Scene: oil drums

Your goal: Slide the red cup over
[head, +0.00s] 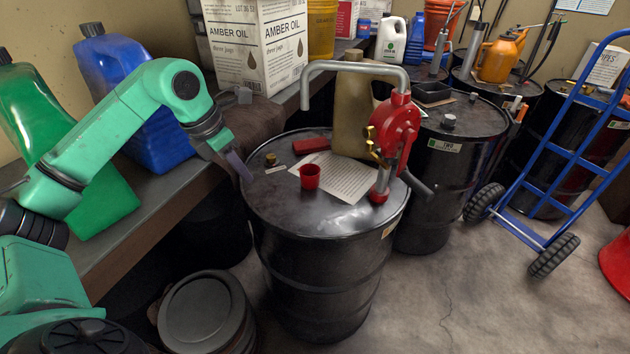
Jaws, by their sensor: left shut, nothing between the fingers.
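A small red cup (310,177) stands upright on the top of a black oil drum (325,222), at the front edge of a printed paper sheet (350,181). My left gripper (246,177) is shut and empty. It points down at the left rim of the drum top, to the left of the cup and apart from it. Whether its tips touch the drum is hard to tell. My right gripper does not show.
A red hand pump (396,130) with a grey spout rises right of the cup. A tan jug (352,112) and a red block (311,145) are behind it. The drum top in front of the cup is clear. A shelf with green and blue jugs (165,137) lies left.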

